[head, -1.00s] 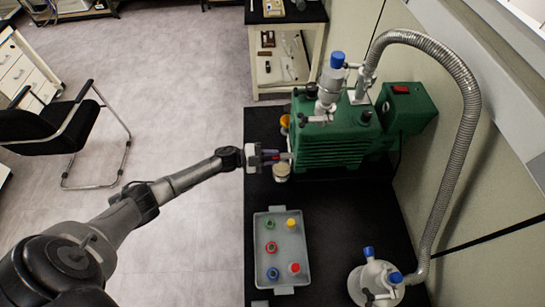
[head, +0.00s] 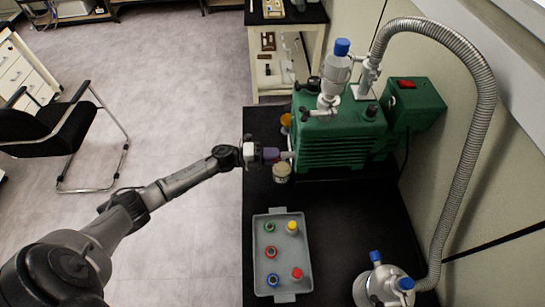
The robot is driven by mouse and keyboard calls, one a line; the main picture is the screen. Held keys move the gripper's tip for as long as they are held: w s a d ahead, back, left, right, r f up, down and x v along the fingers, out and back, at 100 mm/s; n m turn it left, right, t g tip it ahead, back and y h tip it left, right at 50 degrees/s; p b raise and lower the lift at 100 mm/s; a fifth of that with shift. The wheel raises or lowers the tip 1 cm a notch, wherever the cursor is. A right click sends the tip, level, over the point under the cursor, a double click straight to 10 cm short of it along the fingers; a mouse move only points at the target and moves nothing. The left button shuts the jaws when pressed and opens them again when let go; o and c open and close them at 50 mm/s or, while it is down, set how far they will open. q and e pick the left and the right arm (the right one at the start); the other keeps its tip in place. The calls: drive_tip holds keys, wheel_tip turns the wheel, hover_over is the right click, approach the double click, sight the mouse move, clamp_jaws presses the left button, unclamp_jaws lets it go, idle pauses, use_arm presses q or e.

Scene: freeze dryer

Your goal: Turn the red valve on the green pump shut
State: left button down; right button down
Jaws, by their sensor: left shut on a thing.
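The green pump (head: 345,140) stands at the back of the black table, against the wall. My left gripper (head: 272,155) has reached its left side, level with a short pale stub on the pump. It is shut on a small purplish-red piece there, which I take to be the red valve; the fingers hide most of it, so its exact angle cannot be read. A pale round cap (head: 282,171) sits just below the gripper, and an amber part (head: 286,121) is above it. My right gripper is not in view.
A grey tray (head: 259,255) with several coloured-topped pieces lies in front of the pump. A ribbed metal hose (head: 478,130) arches down to a blue-capped flask (head: 382,285) at the right. The table between tray and pump is clear.

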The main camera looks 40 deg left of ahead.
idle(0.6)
use_arm(q)
drive_tip(key=c, duration=1.2)
unclamp_jaws()
drive_tip(key=shift+c, duration=0.2)
drive_tip(key=b+v, duration=0.1)
drive_tip(key=v, duration=1.3)
drive_tip(key=shift+d, duration=0.1)
